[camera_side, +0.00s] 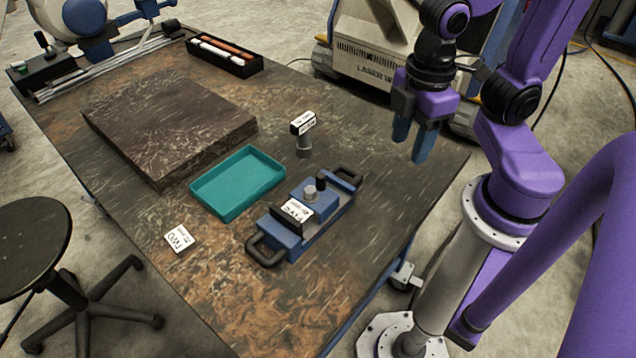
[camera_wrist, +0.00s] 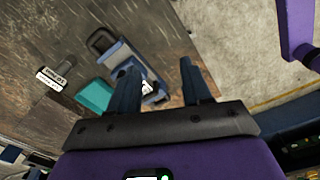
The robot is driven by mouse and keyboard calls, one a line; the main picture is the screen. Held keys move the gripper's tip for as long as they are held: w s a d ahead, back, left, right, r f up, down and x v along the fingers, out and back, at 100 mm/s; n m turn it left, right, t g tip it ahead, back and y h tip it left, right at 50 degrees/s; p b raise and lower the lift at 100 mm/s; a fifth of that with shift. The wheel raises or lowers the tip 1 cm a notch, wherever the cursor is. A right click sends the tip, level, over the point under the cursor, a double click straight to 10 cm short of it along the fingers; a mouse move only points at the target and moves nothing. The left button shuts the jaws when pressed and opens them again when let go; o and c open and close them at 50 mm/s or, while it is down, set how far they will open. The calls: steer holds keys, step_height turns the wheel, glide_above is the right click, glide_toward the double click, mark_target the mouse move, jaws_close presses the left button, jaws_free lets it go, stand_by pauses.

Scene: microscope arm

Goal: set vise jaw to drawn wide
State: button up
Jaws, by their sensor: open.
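The vise (camera_side: 304,212) is a blue block with black loop handles at both ends, a grey round knob, a black upright knob and a white label on top. It sits on the table near its right front edge. A dark upright jaw plate (camera_side: 287,219) stands near its left end; I cannot tell how wide the jaw gap is. In the wrist view the vise (camera_wrist: 143,68) is partly hidden behind a finger. My gripper (camera_side: 412,146) is open and empty, with blue fingers pointing down. It is above and to the right of the vise, apart from it.
A teal tray (camera_side: 238,184) lies left of the vise. A dark slab (camera_side: 168,122), a black pen box (camera_side: 224,55) and a white card (camera_side: 180,238) are on the table (camera_side: 240,290). The front is clear.

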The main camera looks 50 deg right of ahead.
mark_target(321, 175)
steer(key=w+a+n, duration=0.3)
steer(key=w+a, duration=0.1)
steer(key=w, duration=1.2)
step_height(321, 175, down, 17)
steer(key=shift+s, duration=0.15)
steer(key=shift+d, duration=0.1)
jaws_close()
